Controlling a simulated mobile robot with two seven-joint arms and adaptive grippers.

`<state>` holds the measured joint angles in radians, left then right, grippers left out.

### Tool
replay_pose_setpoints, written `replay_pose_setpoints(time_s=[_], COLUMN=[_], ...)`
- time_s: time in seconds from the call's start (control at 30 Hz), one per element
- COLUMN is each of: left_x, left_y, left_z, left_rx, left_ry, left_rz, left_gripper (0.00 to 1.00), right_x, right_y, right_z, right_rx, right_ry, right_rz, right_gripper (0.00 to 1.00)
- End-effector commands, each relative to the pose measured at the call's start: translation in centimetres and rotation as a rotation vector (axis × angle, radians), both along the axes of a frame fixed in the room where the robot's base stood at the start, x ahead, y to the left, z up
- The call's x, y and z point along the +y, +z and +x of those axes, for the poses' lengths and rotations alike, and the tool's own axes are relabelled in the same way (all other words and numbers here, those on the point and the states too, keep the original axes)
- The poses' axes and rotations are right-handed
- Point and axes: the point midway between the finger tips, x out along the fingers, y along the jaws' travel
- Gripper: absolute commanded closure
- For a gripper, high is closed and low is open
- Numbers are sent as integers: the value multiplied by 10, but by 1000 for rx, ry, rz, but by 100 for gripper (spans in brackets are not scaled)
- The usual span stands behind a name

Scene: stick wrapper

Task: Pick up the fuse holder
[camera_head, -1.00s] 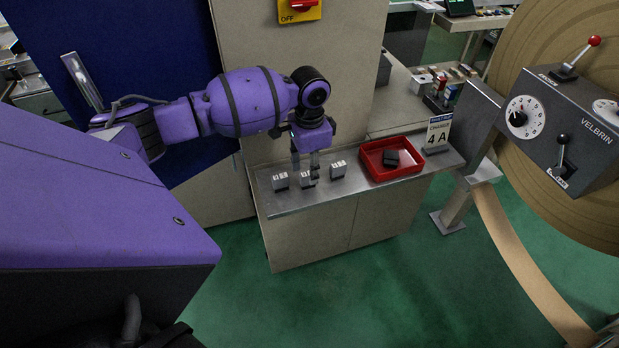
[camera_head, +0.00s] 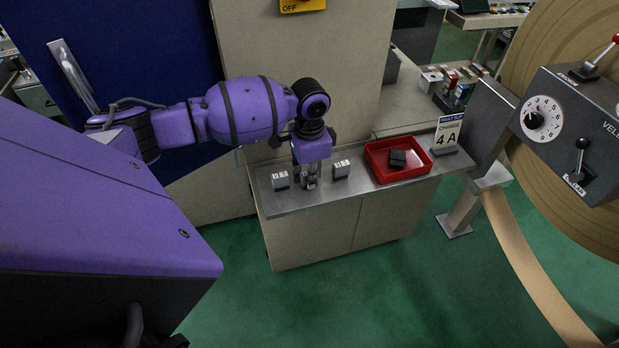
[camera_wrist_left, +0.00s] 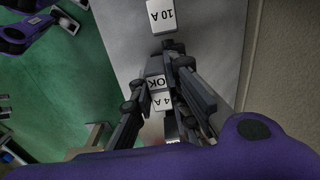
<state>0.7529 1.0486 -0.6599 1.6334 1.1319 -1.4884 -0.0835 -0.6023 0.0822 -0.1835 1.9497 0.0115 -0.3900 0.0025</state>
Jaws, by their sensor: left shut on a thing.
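My left gripper (camera_head: 309,183) points down at the metal counter and is shut on the middle fuse holder. In the left wrist view that fuse holder (camera_wrist_left: 160,97) shows between the fingers (camera_wrist_left: 165,65), with white faces lettered "OK" and "4 A". The head view mostly hides it behind the fingers, and I cannot tell whether it still touches the counter. One grey-and-white fuse holder (camera_head: 280,181) stands to the left of the gripper and another (camera_head: 341,169) to the right. A block marked "10 A" (camera_wrist_left: 163,16) lies beyond the fingertips. My right gripper is not in view.
A red tray (camera_head: 372,153) with a black block (camera_head: 397,159) in it sits on the right of the counter (camera_head: 350,194). Behind it stands a sign (camera_head: 449,130) reading "4 A". A tall beige cabinet (camera_head: 300,50) rises behind. A grey control box (camera_head: 560,125) stands at right.

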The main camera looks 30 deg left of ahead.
Motion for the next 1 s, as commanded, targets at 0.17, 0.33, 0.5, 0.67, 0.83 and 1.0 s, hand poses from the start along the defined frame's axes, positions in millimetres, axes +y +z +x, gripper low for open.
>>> replay_pose_setpoints(time_s=[0.17, 0.33, 0.5, 0.67, 0.83, 1.0], left_x=[0, -1, 0, 0, 0, 0], left_y=[9, 46, 76, 92, 99, 99], left_z=[0, 3, 2, 0, -1, -2], left_rx=[-3, -16, -11, 1, 3, 2], left_ry=[0, 0, -1, -1, 2, 71], left_rz=[-1, -1, -1, 1, -2, -1], left_gripper=[100, 100, 100, 100, 100, 100], right_x=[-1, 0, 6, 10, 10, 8], right_y=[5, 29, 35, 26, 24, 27], right_z=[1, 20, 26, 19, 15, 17], right_rx=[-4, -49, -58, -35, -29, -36], right_ry=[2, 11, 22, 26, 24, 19], right_rz=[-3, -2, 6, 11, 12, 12], right_gripper=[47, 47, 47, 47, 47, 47])
